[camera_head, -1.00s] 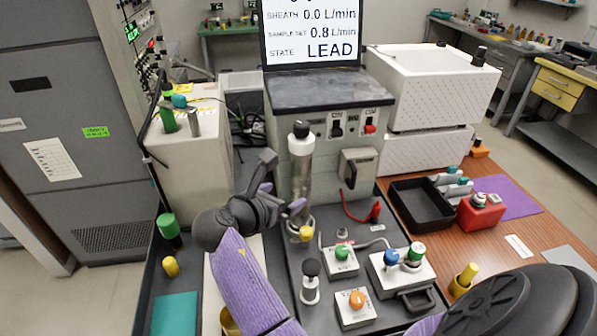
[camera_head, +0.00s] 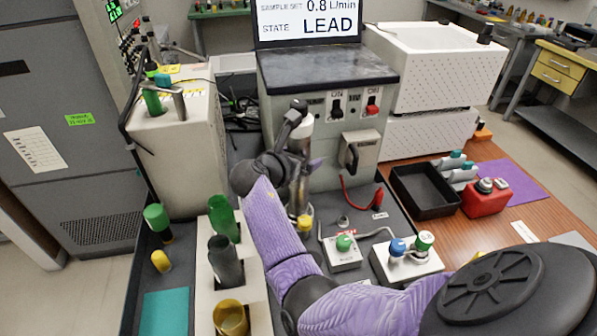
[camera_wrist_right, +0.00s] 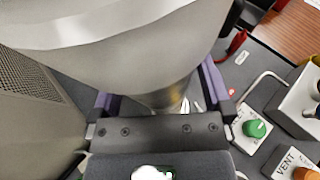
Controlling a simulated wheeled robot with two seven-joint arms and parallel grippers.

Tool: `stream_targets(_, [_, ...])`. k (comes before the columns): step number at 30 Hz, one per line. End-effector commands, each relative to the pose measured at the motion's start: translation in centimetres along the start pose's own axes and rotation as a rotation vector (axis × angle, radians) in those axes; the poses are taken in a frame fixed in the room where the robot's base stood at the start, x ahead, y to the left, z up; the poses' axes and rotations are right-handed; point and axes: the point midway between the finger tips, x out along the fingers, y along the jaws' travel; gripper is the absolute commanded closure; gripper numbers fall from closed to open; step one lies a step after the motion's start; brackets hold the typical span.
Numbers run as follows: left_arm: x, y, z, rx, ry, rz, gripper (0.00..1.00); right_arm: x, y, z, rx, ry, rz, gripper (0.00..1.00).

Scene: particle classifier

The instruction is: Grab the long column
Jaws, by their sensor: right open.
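The long column (camera_head: 300,185) is a silver upright cylinder with a pale top, standing in front of the grey control unit. My right gripper (camera_head: 296,163) is at its upper part, and my purple arm hides some of the column's left side. In the right wrist view the column (camera_wrist_right: 150,55) is large and shiny. The open fingers of my right gripper (camera_wrist_right: 160,90) stand on either side of it. I cannot tell whether they touch it. My left gripper is not in view.
A white rack (camera_head: 255,292) with green and amber tubes stands to the left of my arm. Button boxes (camera_head: 343,258) and a black tray (camera_head: 420,195) lie to the right. The control unit (camera_head: 330,115) stands close behind the column.

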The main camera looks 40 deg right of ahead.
Motion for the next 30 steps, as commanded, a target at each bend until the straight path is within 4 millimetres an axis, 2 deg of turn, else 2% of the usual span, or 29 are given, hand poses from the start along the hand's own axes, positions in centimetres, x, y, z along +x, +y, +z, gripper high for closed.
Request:
stream_targets(1, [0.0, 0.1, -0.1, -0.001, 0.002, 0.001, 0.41, 0.0, 0.0, 0.0, 0.0, 0.0, 0.0, 0.04])
stream_targets(2, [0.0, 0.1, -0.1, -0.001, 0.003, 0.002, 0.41, 0.0, 0.0, 0.0, 0.0, 0.0, 0.0, 0.11])
stream_targets(12, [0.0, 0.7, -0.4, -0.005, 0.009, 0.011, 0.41, -0.1, 0.0, 0.0, 0.0, 0.0, 0.0, 0.83])
stream_targets(15, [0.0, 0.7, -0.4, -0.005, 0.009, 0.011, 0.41, -0.1, 0.0, 0.0, -0.001, 0.0, 0.0, 1.0])
stream_targets(27, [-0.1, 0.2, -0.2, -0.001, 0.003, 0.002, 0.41, -0.1, 0.1, 0.3, 0.002, -0.006, 0.002, 1.0])
stream_targets(30, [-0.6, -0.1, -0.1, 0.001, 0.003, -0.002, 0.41, -0.5, 0.1, 1.2, 0.004, -0.007, 0.002, 1.0])
